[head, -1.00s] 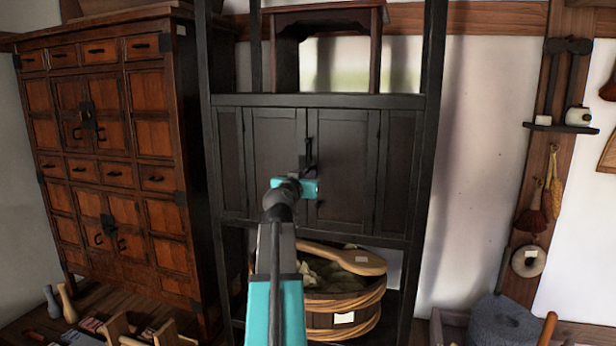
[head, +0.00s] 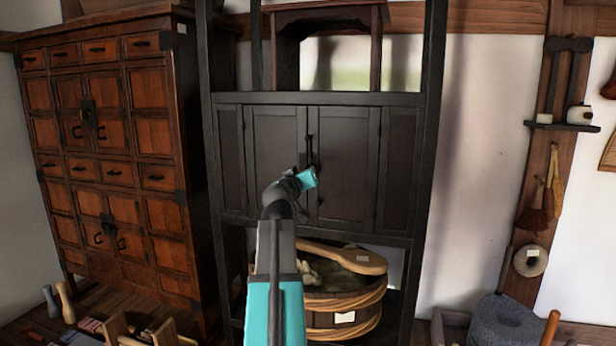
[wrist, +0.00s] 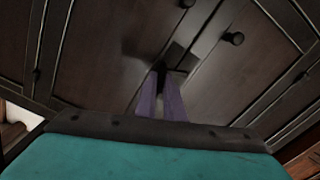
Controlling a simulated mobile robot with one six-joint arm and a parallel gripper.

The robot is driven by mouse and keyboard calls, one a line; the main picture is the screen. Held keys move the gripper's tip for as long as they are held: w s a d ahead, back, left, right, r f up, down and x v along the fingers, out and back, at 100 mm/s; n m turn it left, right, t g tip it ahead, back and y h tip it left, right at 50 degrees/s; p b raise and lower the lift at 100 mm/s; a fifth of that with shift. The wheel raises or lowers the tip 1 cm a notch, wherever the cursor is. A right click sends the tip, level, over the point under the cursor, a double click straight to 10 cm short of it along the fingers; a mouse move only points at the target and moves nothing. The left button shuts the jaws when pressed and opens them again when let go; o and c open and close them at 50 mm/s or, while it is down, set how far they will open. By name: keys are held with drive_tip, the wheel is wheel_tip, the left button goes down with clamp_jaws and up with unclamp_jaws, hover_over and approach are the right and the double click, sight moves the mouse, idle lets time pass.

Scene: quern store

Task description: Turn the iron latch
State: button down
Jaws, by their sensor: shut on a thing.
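The iron latch (head: 310,148) is a small dark piece at the meeting edge of the black cabinet's two middle doors (head: 344,160). My gripper (head: 313,168), with its teal body tilted, reaches up to it from below in the head view. In the wrist view, the two purple fingers of my gripper (wrist: 161,92) are shut on the dark latch (wrist: 163,70) against the door face. The fingers hide part of the latch, and its exact angle is hard to tell. The doors look closed.
Dark round knobs (wrist: 234,38) sit on the doors near the latch. Below the doors stands a wooden tub (head: 340,317) with a paddle (head: 340,257) across it. A brown drawer chest (head: 100,160) is close on the left.

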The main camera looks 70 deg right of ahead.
drive_tip(key=n, duration=0.3)
drive_tip(key=shift+n, duration=0.3)
drive_tip(key=n, duration=0.3)
drive_tip(key=shift+w+f, duration=0.1)
drive_tip(key=n+p, duration=0.1)
drive_tip(key=n, duration=0.3)
drive_tip(key=shift+p, duration=0.4)
drive_tip(key=shift+f+n+p, duration=0.15)
drive_tip(key=shift+n+p, duration=0.4)
drive_tip(key=shift+n, duration=0.75)
drive_tip(key=c, duration=1.9)
unclamp_jaws()
drive_tip(key=shift+o, duration=0.2)
drive_tip(key=shift+a, duration=0.15)
